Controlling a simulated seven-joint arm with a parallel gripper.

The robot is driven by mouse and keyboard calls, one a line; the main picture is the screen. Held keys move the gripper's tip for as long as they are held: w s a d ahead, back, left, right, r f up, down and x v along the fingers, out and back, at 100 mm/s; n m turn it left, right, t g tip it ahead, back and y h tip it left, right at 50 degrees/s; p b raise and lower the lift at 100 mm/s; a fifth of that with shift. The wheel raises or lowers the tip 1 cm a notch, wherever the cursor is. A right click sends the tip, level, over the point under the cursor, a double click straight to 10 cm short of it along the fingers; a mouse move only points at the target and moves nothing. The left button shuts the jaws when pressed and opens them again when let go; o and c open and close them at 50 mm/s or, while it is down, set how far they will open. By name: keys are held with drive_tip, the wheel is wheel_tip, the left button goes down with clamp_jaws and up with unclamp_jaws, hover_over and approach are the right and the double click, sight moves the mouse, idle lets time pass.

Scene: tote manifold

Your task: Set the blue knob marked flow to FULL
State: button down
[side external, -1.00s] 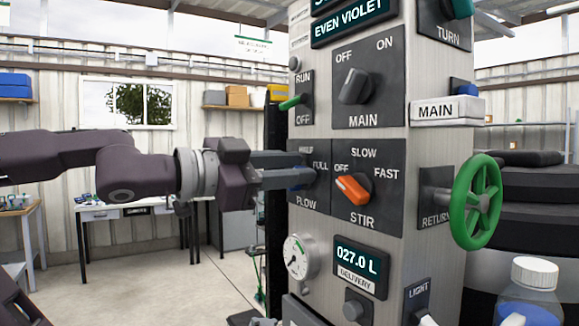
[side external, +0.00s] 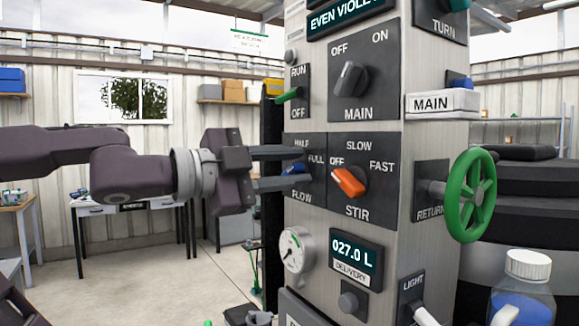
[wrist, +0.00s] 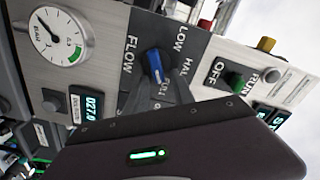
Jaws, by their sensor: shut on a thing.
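The blue flow knob (side external: 293,169) sits on the dark FLOW plate (side external: 302,200) at the panel's left face. My gripper (side external: 306,168) is level with it, with one finger above and one below, shut on the knob. In the wrist view the blue knob (wrist: 154,66) shows between the fingers of my gripper (wrist: 156,84). The knob's long axis runs toward the FULL label, which is partly covered by the fingers.
The orange STIR knob (side external: 348,181) is right of the flow plate. A green RUN/OFF lever (side external: 288,96) is just above my fingers, and a pressure gauge (side external: 296,248) is below. The green RETURN wheel (side external: 470,195) stands out at the right.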

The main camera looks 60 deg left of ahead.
drive_tip(key=shift+a+f, duration=0.1)
drive_tip(key=shift+f, duration=0.05)
drive_tip(key=c, duration=1.4)
unclamp_jaws()
drive_tip(key=shift+c, duration=0.2)
drive_tip(key=s, duration=0.7)
